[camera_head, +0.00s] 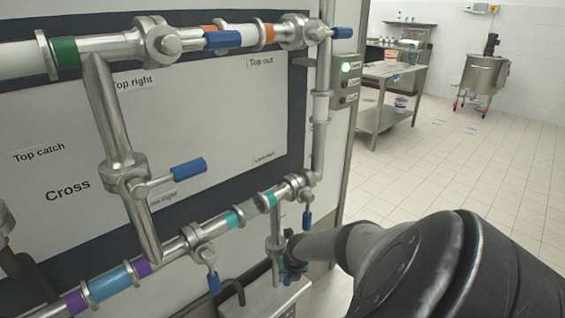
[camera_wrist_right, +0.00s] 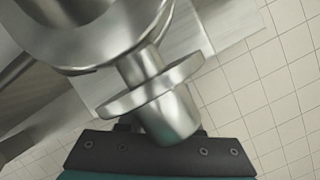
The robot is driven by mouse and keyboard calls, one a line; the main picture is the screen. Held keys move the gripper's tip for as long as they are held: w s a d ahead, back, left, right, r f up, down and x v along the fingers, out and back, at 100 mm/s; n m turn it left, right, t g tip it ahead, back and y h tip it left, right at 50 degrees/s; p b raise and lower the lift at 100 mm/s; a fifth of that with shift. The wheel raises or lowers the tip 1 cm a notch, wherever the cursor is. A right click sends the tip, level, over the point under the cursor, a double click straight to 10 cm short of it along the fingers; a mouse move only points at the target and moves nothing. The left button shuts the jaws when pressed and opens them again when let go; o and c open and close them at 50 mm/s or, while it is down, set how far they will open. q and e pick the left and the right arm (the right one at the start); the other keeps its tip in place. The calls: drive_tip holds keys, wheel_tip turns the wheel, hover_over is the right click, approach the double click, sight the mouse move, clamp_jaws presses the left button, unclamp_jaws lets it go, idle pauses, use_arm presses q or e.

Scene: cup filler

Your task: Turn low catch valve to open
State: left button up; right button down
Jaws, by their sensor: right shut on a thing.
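A short metal branch pipe (camera_head: 275,235) hangs from the lower sloping pipe, at the lower middle of the head view. My right gripper (camera_head: 290,262) is at the valve on this branch, shut on its handle. The arm and gripper hide most of that valve and handle, so I cannot tell its angle. In the right wrist view, a round metal stem with a flange (camera_wrist_right: 155,90) fills the middle, right up against the dark bar of my right gripper (camera_wrist_right: 160,150). My left gripper is not in view.
Other valves with blue handles sit nearby: one on the lower pipe (camera_head: 213,283), one at the right bend (camera_head: 306,220), one on the cross pipe (camera_head: 188,174). A metal box (camera_head: 262,300) lies below the branch. Tiled floor (camera_head: 450,170) is free to the right.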

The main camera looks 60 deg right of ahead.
drive_tip(key=shift+s+d, duration=0.1)
drive_tip(key=shift+d, duration=0.05)
drive_tip(key=shift+d+h+p, duration=0.15)
drive_tip(key=shift+h+p, duration=0.15)
drive_tip(key=shift+p, duration=0.1)
drive_tip(key=shift+s+d, duration=0.1)
drive_tip(key=shift+d, duration=0.05)
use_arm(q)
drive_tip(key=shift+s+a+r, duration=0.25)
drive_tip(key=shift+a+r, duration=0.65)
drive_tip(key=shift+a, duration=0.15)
use_arm(e)
drive_tip(key=shift+d+h, duration=0.1)
drive_tip(key=shift+h, duration=0.2)
use_arm(q)
drive_tip(key=shift+p, duration=0.3)
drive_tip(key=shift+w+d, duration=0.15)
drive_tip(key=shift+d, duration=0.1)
use_arm(e)
drive_tip(key=c, duration=0.6)
unclamp_jaws()
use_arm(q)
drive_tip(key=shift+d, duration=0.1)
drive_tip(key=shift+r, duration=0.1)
use_arm(e)
drive_tip(key=shift+r, duration=0.1)
